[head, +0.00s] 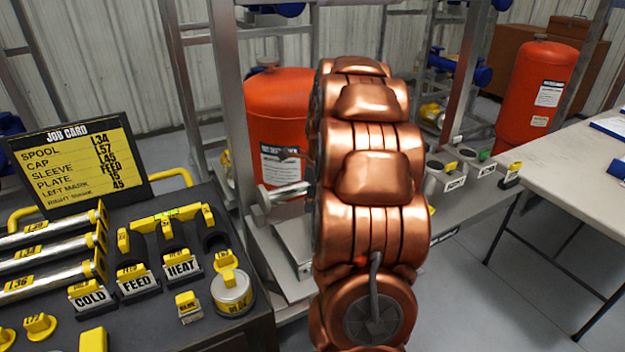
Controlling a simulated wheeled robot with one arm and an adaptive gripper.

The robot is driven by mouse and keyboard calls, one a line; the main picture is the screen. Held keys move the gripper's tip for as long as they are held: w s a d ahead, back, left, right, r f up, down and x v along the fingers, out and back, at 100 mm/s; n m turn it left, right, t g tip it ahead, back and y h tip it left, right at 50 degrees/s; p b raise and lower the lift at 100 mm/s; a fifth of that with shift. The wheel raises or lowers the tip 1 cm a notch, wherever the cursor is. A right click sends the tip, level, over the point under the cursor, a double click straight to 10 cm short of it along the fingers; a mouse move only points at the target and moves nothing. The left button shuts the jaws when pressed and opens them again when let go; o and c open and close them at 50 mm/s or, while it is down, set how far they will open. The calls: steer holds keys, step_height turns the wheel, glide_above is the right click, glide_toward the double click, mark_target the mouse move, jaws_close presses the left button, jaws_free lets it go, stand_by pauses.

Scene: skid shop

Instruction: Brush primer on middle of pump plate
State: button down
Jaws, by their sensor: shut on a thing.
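My copper-coloured arm (370,200) fills the middle of the view and hides my gripper and whatever it holds. A bare grey metal plate (292,248) on the skid shows just left of my arm; I cannot tell if this is the pump plate, and its right part is hidden. A short metal flanged pipe (283,195) sticks out above it. A round tin (232,292) with a yellow top stands on the dark bench at lower left; its label is too small to read surely. No brush can be made out.
The dark bench (140,318) holds labelled pipes, COLD, FEED and HEAT holders and a job card (80,160). Red tanks stand behind my arm (275,105) and at right (540,85). Grey cups (447,175) sit on the skid's right. A pale table (570,165) stands far right.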

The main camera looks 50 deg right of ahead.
steer(key=shift+r+p, duration=0.95)
steer(key=shift+r, duration=1.6)
